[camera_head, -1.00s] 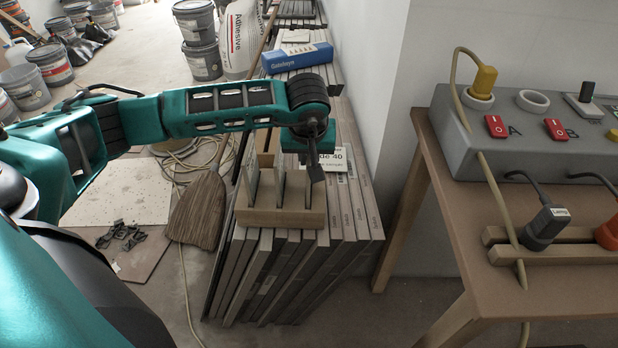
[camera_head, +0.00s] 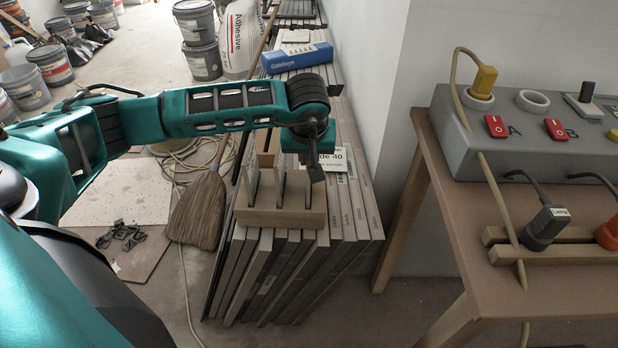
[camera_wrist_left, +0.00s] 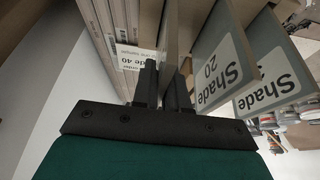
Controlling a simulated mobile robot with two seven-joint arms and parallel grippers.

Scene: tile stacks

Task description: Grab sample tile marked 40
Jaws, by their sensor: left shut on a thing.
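A wooden rack (camera_head: 281,217) on the tile stack holds three upright sample tiles. My left gripper (camera_head: 316,168) is at the rightmost tile (camera_head: 305,190). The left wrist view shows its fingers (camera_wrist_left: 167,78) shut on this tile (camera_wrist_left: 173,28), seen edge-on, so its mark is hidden. Beside it stand a tile marked Shade 20 (camera_wrist_left: 225,60) and another Shade tile (camera_wrist_left: 275,70) whose number is cut off. My right gripper is not in view.
Large tiles (camera_head: 360,200) stand in a row under the rack, along the wall. A broom (camera_head: 200,205) leans at the left. A blue box (camera_head: 298,58) lies behind. A wooden table (camera_head: 560,285) with a grey switch box (camera_head: 530,130) is at the right.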

